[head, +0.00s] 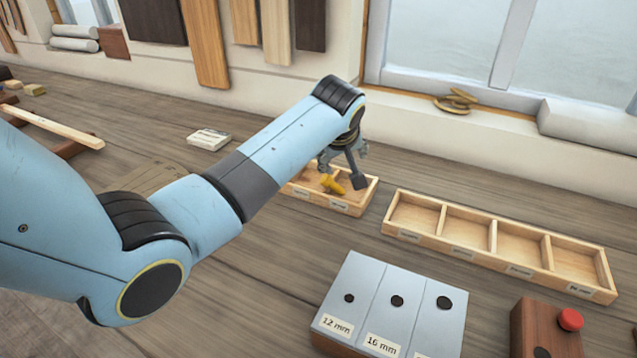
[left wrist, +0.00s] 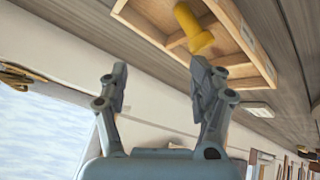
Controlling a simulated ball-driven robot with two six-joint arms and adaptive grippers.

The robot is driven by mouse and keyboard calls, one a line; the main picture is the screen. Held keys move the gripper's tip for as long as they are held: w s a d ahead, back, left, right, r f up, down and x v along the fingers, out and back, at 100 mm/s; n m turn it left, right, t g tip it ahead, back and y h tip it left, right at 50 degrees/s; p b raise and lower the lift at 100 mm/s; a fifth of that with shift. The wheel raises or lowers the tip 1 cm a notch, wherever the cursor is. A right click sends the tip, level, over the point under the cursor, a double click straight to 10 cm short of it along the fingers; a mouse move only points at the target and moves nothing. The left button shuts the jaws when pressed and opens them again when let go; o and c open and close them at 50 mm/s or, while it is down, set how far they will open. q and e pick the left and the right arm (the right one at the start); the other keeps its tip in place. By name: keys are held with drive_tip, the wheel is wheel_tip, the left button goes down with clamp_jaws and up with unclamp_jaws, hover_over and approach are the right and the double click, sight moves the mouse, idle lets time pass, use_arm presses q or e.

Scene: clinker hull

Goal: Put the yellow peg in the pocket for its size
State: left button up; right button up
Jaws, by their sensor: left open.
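The yellow peg (head: 331,184) lies tilted in a small wooden tray (head: 346,207) in the head view. It also shows in the left wrist view (left wrist: 192,30), inside the tray (left wrist: 262,48) and against a divider. My left gripper (head: 344,172) is over that tray, close to the peg. In the left wrist view its fingers (left wrist: 158,76) are spread with nothing between them, and the peg is beyond the right finger. A long wooden tray (head: 461,252) with several empty pockets stands to the right. Its labels are too small to read. My right gripper is not in view.
A grey gauge block (head: 372,297) with three dark holes stands in front, with labels "12 mm" and "16 mm" readable. A wooden box (head: 537,335) with a red button (head: 570,319) is at the lower right. A small white box (head: 208,139) lies behind my left arm.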

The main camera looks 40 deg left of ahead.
use_arm(q)
drive_tip(key=v, duration=1.1)
drive_tip(key=shift+r, duration=0.25)
drive_tip(key=shift+s+d+f, duration=0.1)
drive_tip(key=shift+s+d, duration=0.05)
